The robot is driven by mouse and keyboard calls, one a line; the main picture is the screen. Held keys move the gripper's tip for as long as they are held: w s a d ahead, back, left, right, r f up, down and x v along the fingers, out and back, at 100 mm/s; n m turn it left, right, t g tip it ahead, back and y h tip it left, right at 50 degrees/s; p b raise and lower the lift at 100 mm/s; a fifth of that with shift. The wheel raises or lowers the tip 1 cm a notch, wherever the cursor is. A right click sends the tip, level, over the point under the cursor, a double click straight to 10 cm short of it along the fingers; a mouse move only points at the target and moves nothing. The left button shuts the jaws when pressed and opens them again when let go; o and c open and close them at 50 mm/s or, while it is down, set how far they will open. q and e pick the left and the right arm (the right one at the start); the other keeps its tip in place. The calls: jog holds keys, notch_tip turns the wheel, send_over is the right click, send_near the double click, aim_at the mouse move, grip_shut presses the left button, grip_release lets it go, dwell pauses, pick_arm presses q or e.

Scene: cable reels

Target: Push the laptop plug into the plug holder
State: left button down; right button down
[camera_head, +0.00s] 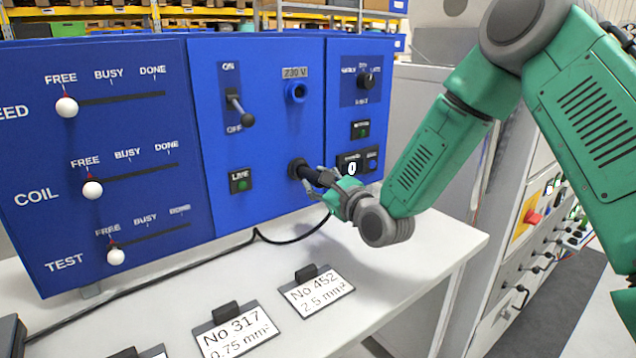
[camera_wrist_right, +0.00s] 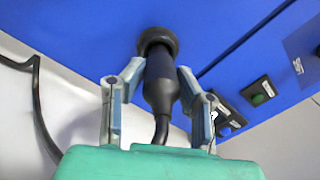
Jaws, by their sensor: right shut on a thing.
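The black laptop plug (camera_head: 313,176) is at the round black plug holder (camera_head: 295,168) on the blue panel, below the blue 230 V socket. In the right wrist view the plug (camera_wrist_right: 160,85) points straight at the holder (camera_wrist_right: 157,38), and its front end meets or enters the ring; how deep it sits is hidden. My right gripper (camera_head: 324,178) is shut on the plug, with a finger on each side in the right wrist view (camera_wrist_right: 160,75). The plug's cable leaves it towards my palm. My left gripper is out of view.
The panel carries sliders (camera_head: 110,99), an ON/OFF lever (camera_head: 237,105), a green LIVE button (camera_head: 241,181) and a rotary switch (camera_head: 367,80). Label cards (camera_head: 318,292) stand on the white table (camera_head: 420,245). A black cable (camera_head: 180,270) runs along the panel's foot.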

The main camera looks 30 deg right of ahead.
jog(key=shift+w+r, duration=0.1)
jog(key=shift+w, duration=0.45)
jog(key=c, duration=1.1)
grip_release()
jog(key=shift+c, duration=0.2)
jog(key=shift+s, duration=0.4)
jog(key=s, duration=1.1)
jog(key=shift+d+f, duration=0.25)
jog(key=shift+f, duration=0.05)
